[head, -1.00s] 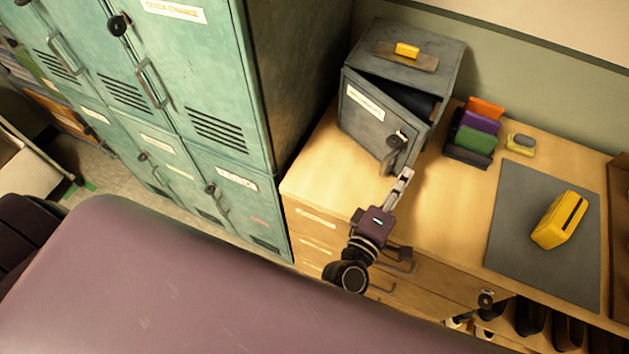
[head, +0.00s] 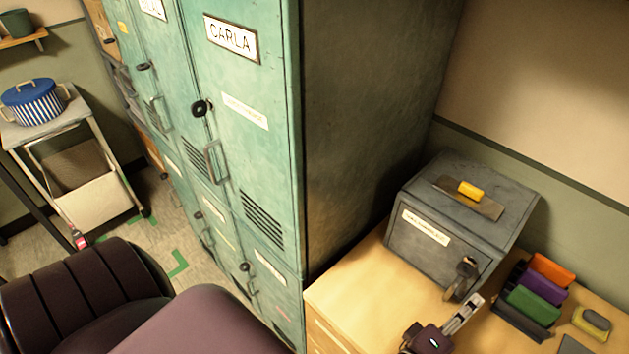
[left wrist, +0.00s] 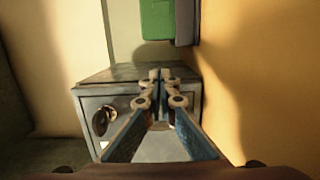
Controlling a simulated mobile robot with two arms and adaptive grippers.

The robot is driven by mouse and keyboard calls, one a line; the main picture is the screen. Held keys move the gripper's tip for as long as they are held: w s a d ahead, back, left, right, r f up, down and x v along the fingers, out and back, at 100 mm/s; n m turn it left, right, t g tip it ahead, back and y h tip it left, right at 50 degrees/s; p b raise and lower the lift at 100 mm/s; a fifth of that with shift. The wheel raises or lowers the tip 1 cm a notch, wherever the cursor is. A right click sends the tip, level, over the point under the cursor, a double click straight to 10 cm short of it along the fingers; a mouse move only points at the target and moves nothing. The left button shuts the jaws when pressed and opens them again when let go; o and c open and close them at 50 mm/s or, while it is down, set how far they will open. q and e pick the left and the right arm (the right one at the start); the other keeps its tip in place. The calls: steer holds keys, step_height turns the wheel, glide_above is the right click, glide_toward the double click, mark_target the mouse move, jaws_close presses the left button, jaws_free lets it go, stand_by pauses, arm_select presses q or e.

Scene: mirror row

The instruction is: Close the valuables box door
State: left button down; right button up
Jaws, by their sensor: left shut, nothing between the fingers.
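The grey valuables box (head: 520,195) stands on the wooden counter, and it also shows in the left wrist view (left wrist: 190,97). Its door (head: 415,247), with a white label and a dark knob and handle (head: 463,277), looks flush with the front; no dark gap shows. My left gripper (head: 474,303) is shut and empty, just in front of the door's lower right, by the handle. In the left wrist view my left gripper's fingertips (left wrist: 160,73) meet in front of the box, right of the knob (left wrist: 104,120). I cannot tell if they touch the door. My right gripper is out of view.
Teal lockers (head: 250,150) stand left of the counter. A cart with a striped pot (head: 33,104) is far left.

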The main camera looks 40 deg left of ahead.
arm_select(q)
steer(key=shift+w+r, duration=0.15)
steer(key=shift+r, duration=0.15)
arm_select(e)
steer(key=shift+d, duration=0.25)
arm_select(q)
steer(key=v, duration=1.2)
steer(key=shift+f, duration=0.2)
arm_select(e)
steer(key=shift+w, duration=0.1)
